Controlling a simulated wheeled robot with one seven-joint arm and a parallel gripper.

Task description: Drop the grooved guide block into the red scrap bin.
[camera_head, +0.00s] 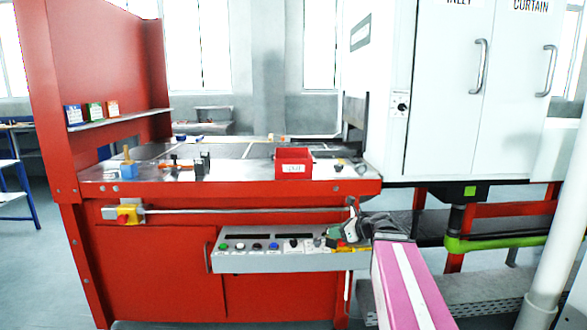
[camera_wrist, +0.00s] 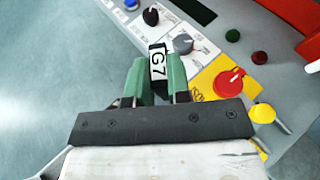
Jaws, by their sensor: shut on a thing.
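My gripper (camera_wrist: 157,68) shows green fingers in the wrist view, shut on a dark block with a white "G7" label (camera_wrist: 158,66), which I take to be the grooved guide block. Its groove cannot be made out. In the head view my gripper (camera_head: 338,238) is at the right end of the grey control panel, below the worktop; the block is too small to tell there. The red scrap bin (camera_head: 293,168), an open box with a white label, stands on the worktop near its front edge, above and left of my gripper.
The control panel (camera_head: 232,262) with knobs and buttons juts out below the worktop (camera_head: 240,172). A red knob on a yellow plate (camera_wrist: 230,80) is close to my gripper. A rail (camera_head: 240,211) runs under the worktop edge. A white cabinet (camera_head: 440,120) stands at the right.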

